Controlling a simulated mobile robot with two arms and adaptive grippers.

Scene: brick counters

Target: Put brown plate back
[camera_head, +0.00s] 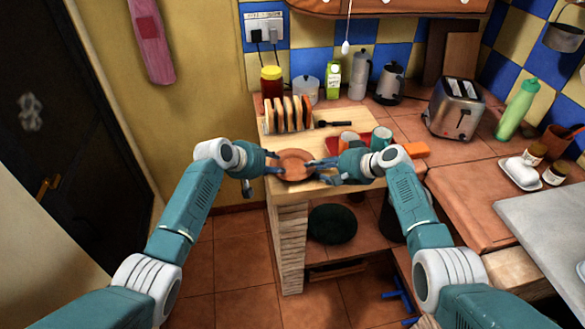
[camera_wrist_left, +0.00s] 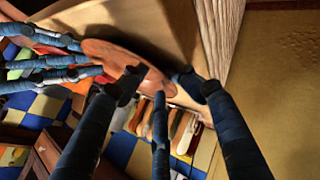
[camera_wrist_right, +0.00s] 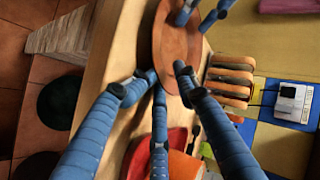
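The brown plate (camera_head: 295,164) is round and lies flat at the front edge of the wooden counter top, between my two grippers. My left gripper (camera_head: 268,165) is at its left rim. In the left wrist view its fingers stand apart, one overlapping the plate (camera_wrist_left: 108,54). My right gripper (camera_head: 322,168) is at the right rim. Whether any finger touches the rim I cannot tell.
A toast rack (camera_head: 289,114) stands behind the plate. A red tray (camera_head: 349,143) with cups (camera_head: 381,138) is to the right. A toaster (camera_head: 457,108), kettle (camera_head: 390,84) and green bottle (camera_head: 517,110) stand further back right. Below, a shelf holds a dark green round thing (camera_head: 332,223).

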